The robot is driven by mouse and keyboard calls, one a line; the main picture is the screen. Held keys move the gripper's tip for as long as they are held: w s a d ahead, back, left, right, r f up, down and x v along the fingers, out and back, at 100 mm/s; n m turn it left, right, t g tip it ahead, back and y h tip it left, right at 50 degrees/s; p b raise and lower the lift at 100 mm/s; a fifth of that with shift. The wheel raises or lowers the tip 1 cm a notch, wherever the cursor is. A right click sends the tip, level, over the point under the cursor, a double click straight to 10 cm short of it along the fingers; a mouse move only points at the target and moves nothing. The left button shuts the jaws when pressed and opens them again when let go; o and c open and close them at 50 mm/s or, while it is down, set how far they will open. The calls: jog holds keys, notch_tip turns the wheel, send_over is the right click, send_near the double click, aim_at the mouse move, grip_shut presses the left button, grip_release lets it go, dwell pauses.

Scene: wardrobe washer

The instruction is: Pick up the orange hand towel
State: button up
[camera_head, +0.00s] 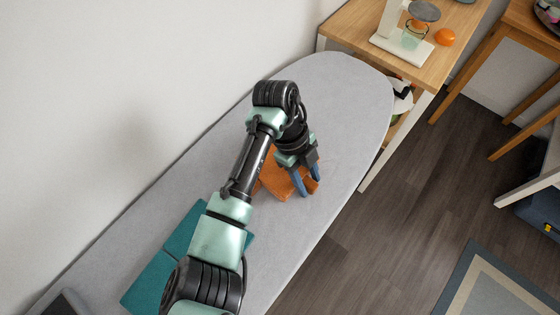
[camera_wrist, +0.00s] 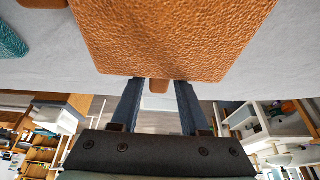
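The orange hand towel (camera_head: 274,180) lies folded on the grey ironing-board-like surface, partly hidden under my arm in the head view. In the wrist view the towel (camera_wrist: 175,35) fills the upper middle, and a small orange piece shows between the fingertips. My gripper (camera_head: 310,187) is at the towel's right end, pointing down, with its blue fingers apart. In the wrist view my gripper (camera_wrist: 159,82) has a clear gap between the fingers, with the tips at the towel's edge. I cannot tell whether they touch it.
A teal folded cloth (camera_head: 150,281) lies on the grey board (camera_head: 345,95), left of the orange towel. A wall runs along the board's far side. A wooden table (camera_head: 352,25) with a white appliance (camera_head: 402,45) and an orange object (camera_head: 445,37) stands beyond. The board's right end is clear.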

jog(key=shift+s+f, duration=0.15)
jog(key=shift+f, duration=0.1)
grip_shut()
